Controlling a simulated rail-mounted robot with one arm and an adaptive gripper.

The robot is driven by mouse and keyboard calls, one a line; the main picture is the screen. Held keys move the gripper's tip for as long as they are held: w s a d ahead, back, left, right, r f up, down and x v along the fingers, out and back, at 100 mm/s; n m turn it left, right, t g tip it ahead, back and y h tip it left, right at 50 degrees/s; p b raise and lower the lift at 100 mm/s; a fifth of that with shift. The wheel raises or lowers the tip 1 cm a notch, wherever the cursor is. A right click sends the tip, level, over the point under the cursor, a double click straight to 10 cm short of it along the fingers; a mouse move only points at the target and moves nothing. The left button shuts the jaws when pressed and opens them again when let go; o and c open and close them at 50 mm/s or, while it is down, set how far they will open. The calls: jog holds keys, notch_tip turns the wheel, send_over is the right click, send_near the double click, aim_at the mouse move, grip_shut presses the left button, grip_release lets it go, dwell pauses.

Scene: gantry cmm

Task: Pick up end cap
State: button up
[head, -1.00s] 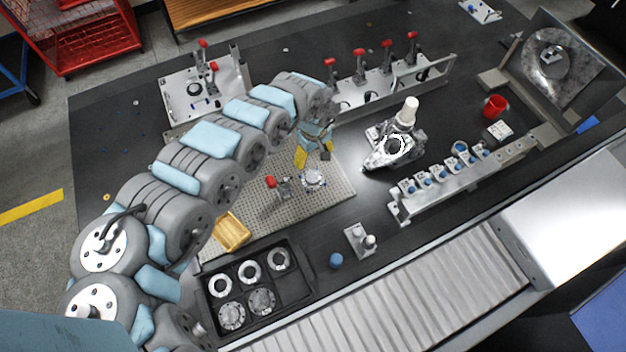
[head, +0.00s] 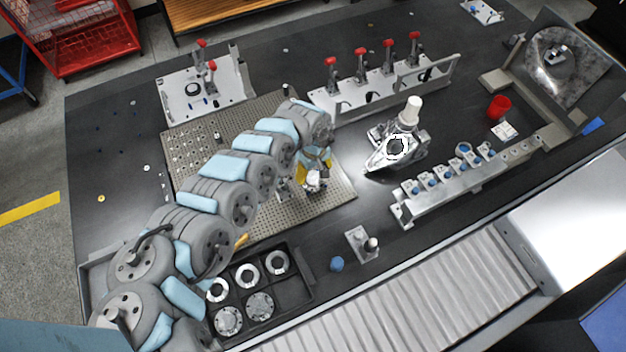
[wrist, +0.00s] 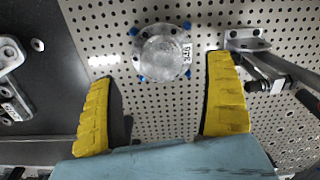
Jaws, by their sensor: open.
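A round grey metal disc, which looks like the end cap (wrist: 162,52), lies on the perforated plate with blue pieces around its edge and a printed label on it. It also shows in the head view (head: 316,181), partly hidden below my gripper. My gripper (wrist: 160,75) is open and empty, pointing down. Its yellow fingers stand to the left and right of the disc in the wrist view, with the disc slightly ahead of the fingertips' middle. I cannot tell the exact height of the fingertips above the plate.
A metal clamp (wrist: 262,62) stands close to the right finger. A bracket (wrist: 10,80) lies at far left. A black tray (head: 292,290) holds several round parts. A casting (head: 398,147) with a white cylinder and a blue-topped block row (head: 450,178) stand right.

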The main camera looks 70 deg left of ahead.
aim_at(313, 177)
jog(key=shift+s+a+f+b, duration=0.15)
jog(key=shift+f+b, duration=0.7)
jog(key=shift+f, duration=1.75)
jog(key=shift+a+r, duration=0.1)
jog(key=c, duration=1.4)
jog(key=shift+o, duration=0.2)
jog(key=shift+r, duration=0.1)
